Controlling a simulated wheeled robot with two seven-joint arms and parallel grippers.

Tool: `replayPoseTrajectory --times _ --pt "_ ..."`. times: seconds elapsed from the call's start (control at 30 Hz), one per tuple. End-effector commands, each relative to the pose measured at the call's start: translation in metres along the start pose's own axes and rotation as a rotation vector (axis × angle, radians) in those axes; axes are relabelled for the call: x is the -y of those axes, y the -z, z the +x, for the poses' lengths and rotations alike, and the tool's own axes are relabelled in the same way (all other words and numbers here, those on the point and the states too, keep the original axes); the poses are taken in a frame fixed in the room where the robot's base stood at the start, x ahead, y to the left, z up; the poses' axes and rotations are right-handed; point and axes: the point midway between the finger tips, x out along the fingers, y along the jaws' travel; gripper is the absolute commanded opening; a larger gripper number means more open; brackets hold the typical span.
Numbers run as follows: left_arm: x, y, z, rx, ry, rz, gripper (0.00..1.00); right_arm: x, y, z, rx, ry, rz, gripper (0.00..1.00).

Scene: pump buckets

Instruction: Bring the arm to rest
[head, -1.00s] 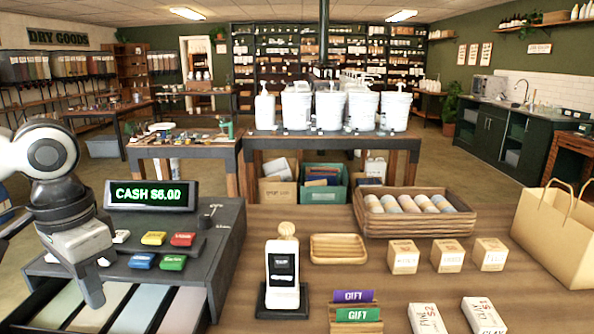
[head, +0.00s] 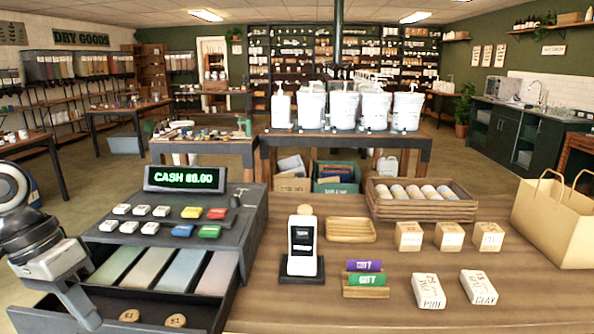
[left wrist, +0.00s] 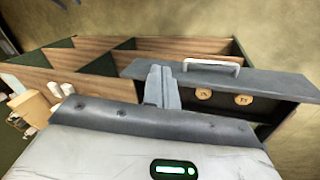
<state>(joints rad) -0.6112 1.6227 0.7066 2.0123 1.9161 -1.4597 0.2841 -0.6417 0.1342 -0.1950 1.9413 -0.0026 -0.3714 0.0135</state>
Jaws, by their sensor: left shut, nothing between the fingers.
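My left gripper (head: 88,312) is at the lower left in the head view, over the left front of the open cash drawer (head: 225,310). Its fingers (left wrist: 162,86) are shut together and empty in the left wrist view. Behind them there are the drawer's front with a pale handle (left wrist: 212,65) and two round tokens (left wrist: 205,94). I cannot tell whether the fingers touch the drawer. The grey register (head: 250,215) has coloured keys and a green-lettered display (head: 185,179). My right gripper is not in view.
A card reader (head: 302,245), a small wooden tray (head: 351,229), gift cards (head: 365,272), several small boxes (head: 450,237) and a paper bag (head: 560,225) stand on the counter (head: 390,315). White pump buckets (head: 344,108) stand on a table behind.

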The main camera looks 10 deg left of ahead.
Motion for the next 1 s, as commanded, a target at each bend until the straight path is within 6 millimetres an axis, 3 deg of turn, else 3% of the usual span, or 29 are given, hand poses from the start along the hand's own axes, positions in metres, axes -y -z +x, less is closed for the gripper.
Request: replayPoseTrajectory --times 0.3,0.8,1.0 --pt "0.019 -0.045 0.049 -0.171 -0.391 -0.299 0.0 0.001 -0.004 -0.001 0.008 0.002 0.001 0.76" --pt "0.005 -0.082 0.104 -0.338 -0.772 -0.591 0.0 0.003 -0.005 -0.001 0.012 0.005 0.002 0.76" --pt "0.027 -0.076 0.157 -0.366 -0.562 -0.613 0.0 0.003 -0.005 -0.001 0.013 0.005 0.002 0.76"
